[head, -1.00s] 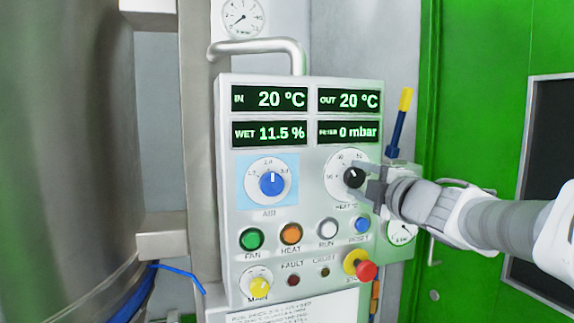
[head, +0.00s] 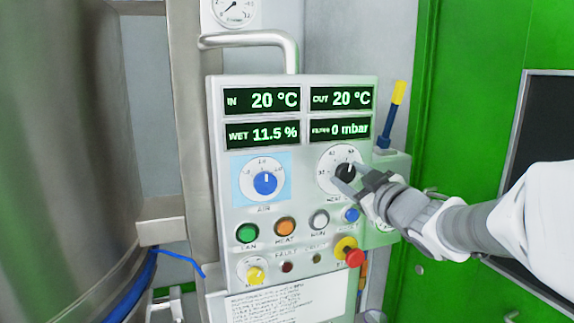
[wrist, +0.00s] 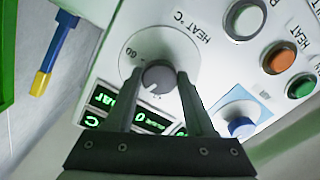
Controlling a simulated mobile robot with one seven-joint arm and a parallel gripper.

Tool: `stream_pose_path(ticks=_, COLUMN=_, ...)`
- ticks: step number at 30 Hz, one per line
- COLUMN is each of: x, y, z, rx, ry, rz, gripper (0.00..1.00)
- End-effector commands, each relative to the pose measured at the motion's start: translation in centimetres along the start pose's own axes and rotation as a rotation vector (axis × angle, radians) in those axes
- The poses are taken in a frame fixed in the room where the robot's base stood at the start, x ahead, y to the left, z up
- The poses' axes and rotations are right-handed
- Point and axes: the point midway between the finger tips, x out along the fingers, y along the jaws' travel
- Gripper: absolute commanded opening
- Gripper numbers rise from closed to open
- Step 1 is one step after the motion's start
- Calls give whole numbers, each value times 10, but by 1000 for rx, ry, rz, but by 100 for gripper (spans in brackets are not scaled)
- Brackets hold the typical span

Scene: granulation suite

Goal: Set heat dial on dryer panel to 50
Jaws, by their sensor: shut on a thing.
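The dryer panel (head: 215,190) is a light grey box with green displays, dials and buttons. The heat dial (head: 345,170) is a dark knob on a round white scale at its upper right. In the wrist view the heat dial (wrist: 158,78) sits between the two fingers, its white pointer line toward the displays. My gripper (head: 350,178) is shut on the dial from the right; it also shows in the wrist view (wrist: 156,85). The arm hides part of the scale. The displays read IN 20 °C, OUT 20 °C, WET 11.5 %, 0 mbar.
The blue air dial (head: 265,183) is left of the heat dial. Below are green, orange, white and blue buttons, a yellow main switch (head: 255,275) and a red stop button (head: 354,257). A blue-and-yellow handle (head: 392,110) stands at the right. A large steel vessel (head: 70,150) fills the left.

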Motion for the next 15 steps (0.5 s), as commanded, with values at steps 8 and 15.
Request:
stream_pose_path(ticks=8, x=0, y=0, z=-1, rx=164, ry=-1, rz=-1, gripper=0)
stream_pose_path(ticks=15, x=0, y=0, z=0, rx=233, ry=0, rz=0, gripper=0)
